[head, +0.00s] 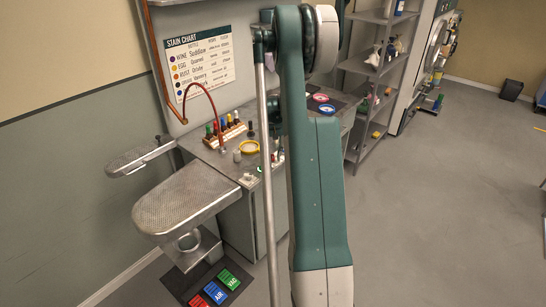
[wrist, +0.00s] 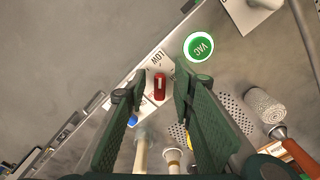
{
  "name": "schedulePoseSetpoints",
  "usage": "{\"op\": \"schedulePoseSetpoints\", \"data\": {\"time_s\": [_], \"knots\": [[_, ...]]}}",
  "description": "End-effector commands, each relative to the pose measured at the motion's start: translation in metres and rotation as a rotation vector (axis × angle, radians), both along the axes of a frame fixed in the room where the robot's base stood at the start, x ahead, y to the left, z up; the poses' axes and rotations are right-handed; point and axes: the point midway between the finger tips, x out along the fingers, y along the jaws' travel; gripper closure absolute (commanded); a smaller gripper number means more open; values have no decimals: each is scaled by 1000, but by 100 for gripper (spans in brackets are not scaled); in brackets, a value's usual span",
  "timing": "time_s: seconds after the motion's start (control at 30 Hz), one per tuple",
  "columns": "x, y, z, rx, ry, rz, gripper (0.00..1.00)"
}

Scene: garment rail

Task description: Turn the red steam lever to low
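The red steam lever (wrist: 159,84) shows in the wrist view on a white plate, with its upper end near the printed word LOW (wrist: 160,57). My gripper (wrist: 152,88) is open, with one green finger on each side of the lever in the picture. I see gaps between the lever and both fingers; how far it lies beyond the fingertips is hard to tell. In the head view my arm hides the gripper, and I cannot make out the lever.
A round green VAC button (wrist: 199,46) is close to the lever. A brush (wrist: 268,104) and other tools lie around my right finger. Floor pedals (head: 215,292) lie below.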

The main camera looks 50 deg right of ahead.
Motion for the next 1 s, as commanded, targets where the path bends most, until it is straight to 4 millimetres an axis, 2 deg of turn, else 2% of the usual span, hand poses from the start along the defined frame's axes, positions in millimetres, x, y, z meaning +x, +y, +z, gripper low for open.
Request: {"op": "schedulePoseSetpoints", "data": {"time_s": [0.27,0.7,1.0], "knots": [[0,0,22,0,0,0,74],[0,0,89,0,0,0,74],[0,0,115,0,0,0,74]]}}
